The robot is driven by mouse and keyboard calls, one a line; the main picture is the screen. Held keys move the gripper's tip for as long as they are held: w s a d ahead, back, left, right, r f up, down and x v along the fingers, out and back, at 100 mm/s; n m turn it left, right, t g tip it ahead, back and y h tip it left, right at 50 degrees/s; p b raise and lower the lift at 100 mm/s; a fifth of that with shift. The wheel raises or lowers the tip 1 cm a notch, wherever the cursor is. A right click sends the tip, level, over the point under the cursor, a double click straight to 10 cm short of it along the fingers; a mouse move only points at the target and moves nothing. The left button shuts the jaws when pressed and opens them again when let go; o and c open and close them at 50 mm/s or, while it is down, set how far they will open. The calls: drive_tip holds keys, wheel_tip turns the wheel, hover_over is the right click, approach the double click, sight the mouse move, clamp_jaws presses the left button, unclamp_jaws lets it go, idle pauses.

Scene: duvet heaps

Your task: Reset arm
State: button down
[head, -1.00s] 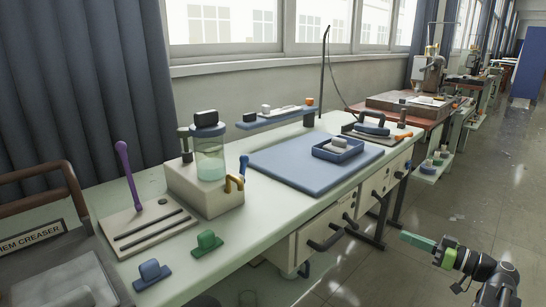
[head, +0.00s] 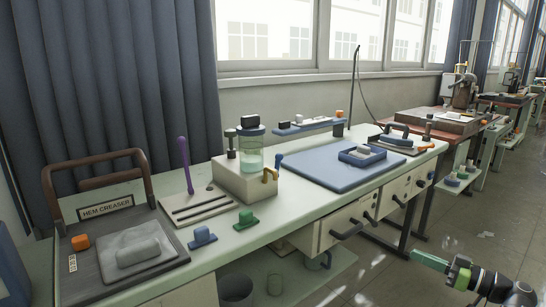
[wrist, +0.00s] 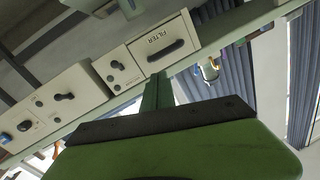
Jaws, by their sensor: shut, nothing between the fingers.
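My gripper (head: 431,261) shows at the lower right of the head view, with green fingers pointing left. It is shut and empty, held over the floor in front of the workbench and apart from it. In the wrist view the green finger (wrist: 180,152) with a dark strip fills the lower part. Behind it the bench's drawer fronts show tilted, one marked FILTER (wrist: 160,42).
A pale green workbench (head: 300,203) holds a hem creaser (head: 130,250), a jar device (head: 250,150), a blue mat (head: 320,172) with a blue tray (head: 352,158), and small blue and green blocks. Drawer handles (head: 347,231) stick out. Open floor lies at right.

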drive_tip(key=w+a+f+n+g+p, duration=0.1)
drive_tip(key=a+g, duration=0.1)
drive_tip(key=a, duration=0.6)
drive_tip(key=w+a+f+n+g+p, duration=0.1)
drive_tip(key=a+f+n+g, duration=0.15)
drive_tip(key=a, duration=0.65)
drive_tip(key=w+a+f+g, duration=0.1)
drive_tip(key=w+a+g, duration=0.15)
drive_tip(key=a, duration=0.55)
drive_tip(key=s+a+f+g+h+p, duration=0.1)
drive_tip(key=s+a+f+g+h, duration=0.25)
drive_tip(key=a+f, duration=0.5)
drive_tip(key=s+f+m+g+h+p, duration=0.1)
drive_tip(key=s+f+m+g+h, duration=0.15)
drive_tip(key=s+f+h, duration=0.3)
drive_tip(key=d+f+m+h, duration=0.1)
drive_tip(key=d+m+h, duration=0.4)
drive_tip(key=d, duration=0.4)
wheel_tip(320, 180, up, 38)
drive_tip(key=a+m+p, duration=0.1)
drive_tip(key=m+p, duration=0.1)
drive_tip(key=p, duration=3.6)
drive_tip(key=shift+w+t+y, duration=0.2)
drive_tip(key=shift+t+y, duration=0.2)
drive_tip(key=shift+a+f, duration=0.1)
